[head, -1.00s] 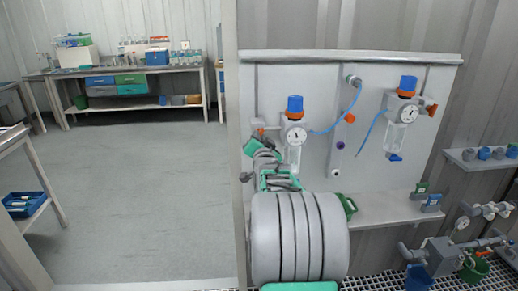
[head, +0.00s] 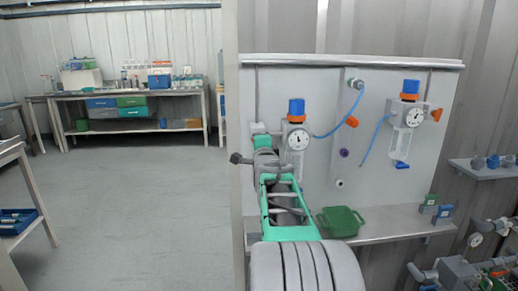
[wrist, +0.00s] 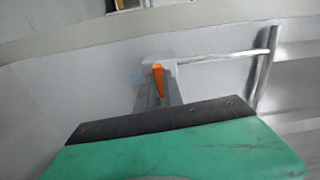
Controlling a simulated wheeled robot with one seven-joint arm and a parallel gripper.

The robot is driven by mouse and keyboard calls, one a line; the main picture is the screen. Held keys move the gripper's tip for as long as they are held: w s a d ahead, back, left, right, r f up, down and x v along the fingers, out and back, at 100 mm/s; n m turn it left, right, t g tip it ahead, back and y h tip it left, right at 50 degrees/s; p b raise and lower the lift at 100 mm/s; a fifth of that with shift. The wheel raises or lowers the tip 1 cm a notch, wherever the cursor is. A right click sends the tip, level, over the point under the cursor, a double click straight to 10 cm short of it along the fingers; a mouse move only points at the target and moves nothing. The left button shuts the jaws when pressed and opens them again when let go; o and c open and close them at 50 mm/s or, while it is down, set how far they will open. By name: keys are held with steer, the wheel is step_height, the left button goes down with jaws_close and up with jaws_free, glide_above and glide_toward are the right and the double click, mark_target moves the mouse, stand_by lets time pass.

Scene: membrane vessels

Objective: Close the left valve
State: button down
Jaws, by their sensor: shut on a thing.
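The left valve unit on the grey panel has a blue knob (head: 296,106), an orange collar and a round white gauge (head: 298,140). In the wrist view its orange handle (wrist: 158,80) shows upright between my grey fingers, in front of a pale block. My gripper (head: 259,130) is at the left side of this unit in the head view, shut on the orange handle. The handle is hidden there behind my gripper. The right valve unit has a blue knob (head: 411,87), a gauge (head: 414,117) and an orange handle (head: 437,115) on its right side.
A shelf (head: 385,232) below the panel holds a green bin (head: 341,221) and small green and blue blocks. Blue hoses (head: 330,131) run over the panel. More pipes and valves stand at the lower right. Open floor (head: 140,200) lies to the left.

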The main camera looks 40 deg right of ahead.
steer(key=shift+m, duration=0.5)
steer(key=c, duration=1.5)
jaws_free()
steer(key=shift+o, duration=0.2)
steer(key=b+v, duration=0.1)
steer(key=v, duration=0.6)
steer(key=shift+s+a, duration=0.25)
